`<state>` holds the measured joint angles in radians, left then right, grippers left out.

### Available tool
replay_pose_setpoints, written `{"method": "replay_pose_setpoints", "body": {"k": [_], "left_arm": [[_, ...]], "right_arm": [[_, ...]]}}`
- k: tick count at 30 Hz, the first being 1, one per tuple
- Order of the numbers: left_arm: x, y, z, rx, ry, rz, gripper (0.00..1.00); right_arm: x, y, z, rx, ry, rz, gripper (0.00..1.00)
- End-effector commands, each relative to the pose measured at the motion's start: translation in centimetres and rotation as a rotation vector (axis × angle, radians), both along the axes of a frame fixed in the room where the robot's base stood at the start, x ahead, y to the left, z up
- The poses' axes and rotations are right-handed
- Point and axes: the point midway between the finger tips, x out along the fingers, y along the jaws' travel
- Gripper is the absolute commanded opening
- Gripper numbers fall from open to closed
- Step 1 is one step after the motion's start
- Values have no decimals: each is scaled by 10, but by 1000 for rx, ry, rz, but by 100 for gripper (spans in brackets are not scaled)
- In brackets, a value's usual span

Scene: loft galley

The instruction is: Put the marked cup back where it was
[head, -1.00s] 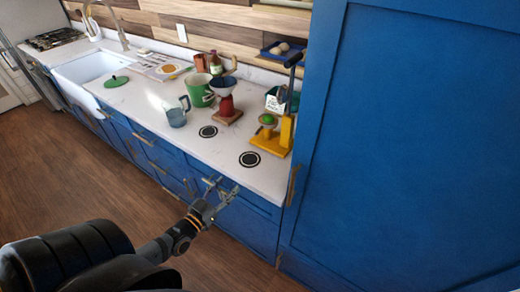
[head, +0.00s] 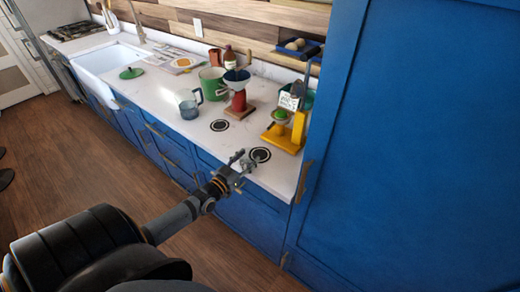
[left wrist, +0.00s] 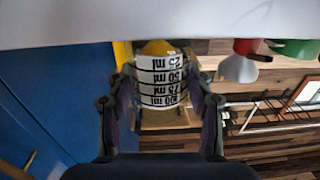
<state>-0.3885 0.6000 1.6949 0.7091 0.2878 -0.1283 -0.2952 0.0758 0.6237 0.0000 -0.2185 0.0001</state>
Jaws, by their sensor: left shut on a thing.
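In the left wrist view the marked cup (left wrist: 162,80), pale with black bands and ml figures, sits between the two fingers of my left gripper (left wrist: 162,100), shut on it. Its figures read upside down in this picture. In the head view my left gripper (head: 238,165) is at the counter's front edge, just left of the nearer black ring mark (head: 260,154). The cup cannot be made out clearly there. A second ring mark (head: 220,125) lies farther left and back on the counter. My right gripper is not in view.
A yellow stand (head: 283,138) is just behind the nearer ring. A red stand with a funnel (head: 238,98), a green mug (head: 213,84) and a clear jug (head: 189,104) stand farther left. A tall blue cabinet (head: 420,150) closes the right side.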

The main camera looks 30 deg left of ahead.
Motion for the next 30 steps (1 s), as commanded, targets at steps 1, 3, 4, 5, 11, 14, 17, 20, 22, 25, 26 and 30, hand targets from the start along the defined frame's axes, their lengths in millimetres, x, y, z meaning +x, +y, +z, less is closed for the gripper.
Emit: {"method": "replay_pose_setpoints", "body": {"k": [1,3,4,5,11,14,17,20,22,25,26,30], "left_arm": [[9,0,-2,-1,-5,1,20],[20,-1,-3,-1,-4,1,20],[24,-1,-3,-1,-4,1,20],[28,-1,-2,0,-3,1,20],[39,-2,-1,0,0,-1,20],[41,-2,-1,0,0,-1,20],[56,-2,-5,-2,-5,0,20],[73,-3,-7,-1,-4,0,20],[80,-3,-1,-1,-3,0,20],[82,-3,2,-1,1,0,20],[82,-3,2,-1,1,0,20],[82,-3,2,-1,0,0,20]], "right_arm": [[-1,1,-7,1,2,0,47],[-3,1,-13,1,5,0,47],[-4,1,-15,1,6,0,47],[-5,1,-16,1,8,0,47],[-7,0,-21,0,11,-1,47],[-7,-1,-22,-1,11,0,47],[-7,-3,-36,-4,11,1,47],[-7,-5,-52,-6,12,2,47],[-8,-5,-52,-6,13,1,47],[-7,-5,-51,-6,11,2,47],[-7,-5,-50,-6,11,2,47],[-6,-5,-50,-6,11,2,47]]}}
